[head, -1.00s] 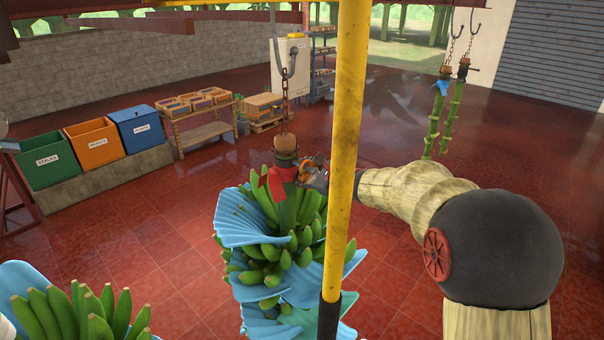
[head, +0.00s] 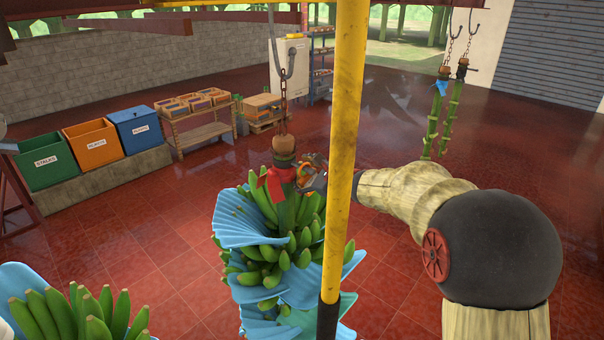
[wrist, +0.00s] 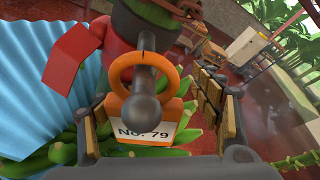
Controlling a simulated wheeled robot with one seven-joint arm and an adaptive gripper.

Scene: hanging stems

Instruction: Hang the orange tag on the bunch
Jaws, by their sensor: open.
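The orange tag (wrist: 165,118) has a ring and a white label reading "No. 79". In the wrist view its ring is around the shaft of a dark ball-ended peg (wrist: 145,110) at the stem, and the label hangs below, partly behind the ball. My gripper (wrist: 150,120) is open, its padded fingers apart on either side of the tag. In the head view the tag (head: 304,172) is a small orange patch beside my gripper (head: 314,178), right of the stem top. The banana bunch (head: 276,258) hangs below with blue sheeting and a red band (head: 276,184).
A yellow post (head: 345,140) stands in front, just right of the bunch, and hides part of my wrist. Another bunch (head: 85,315) is at the lower left. Bins and a crate bench (head: 205,130) stand at the back left. Bare stems (head: 440,115) hang at the back right.

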